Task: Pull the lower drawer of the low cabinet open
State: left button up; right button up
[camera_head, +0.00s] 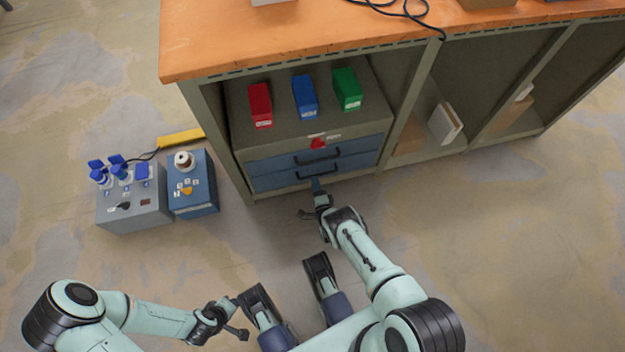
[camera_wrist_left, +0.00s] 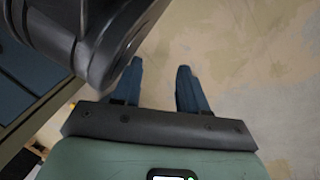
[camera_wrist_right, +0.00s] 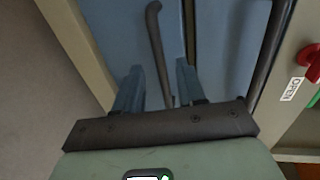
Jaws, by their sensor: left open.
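The low cabinet (camera_head: 222,140) holds a unit with two blue drawers, both shut. The lower drawer (camera_head: 272,183) has a dark bar handle (camera_head: 320,173), with the upper drawer (camera_head: 268,164) just above. My right gripper (camera_head: 317,184) is at the lower drawer's front, just below its handle. In the right wrist view, the lower handle (camera_wrist_right: 158,45) runs down between the open fingers of my right gripper (camera_wrist_right: 159,85); I cannot tell whether they touch it. My left gripper (camera_wrist_left: 160,82) is open and empty above the floor, away from the cabinet.
A red knob (camera_head: 318,143) sits above the upper drawer. Red (camera_head: 260,104), blue (camera_head: 305,95) and green (camera_head: 347,88) boxes stand on the drawer unit. A grey socket box (camera_head: 130,209) and a blue one (camera_head: 193,190) stand on the floor at left.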

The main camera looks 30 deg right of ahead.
pick_arm(q)
jog(key=shift+g, duration=0.7)
jog(key=s+f, duration=0.1)
jog(key=s+f+b, duration=0.1)
jog(key=s+f, duration=0.1)
jog(key=s, duration=0.1)
jog(key=shift+a, duration=0.3)
pick_arm(e)
jog(key=x, duration=0.3)
jog(key=shift+w+f, duration=0.1)
jog(key=shift+w, duration=0.2)
grip_shut()
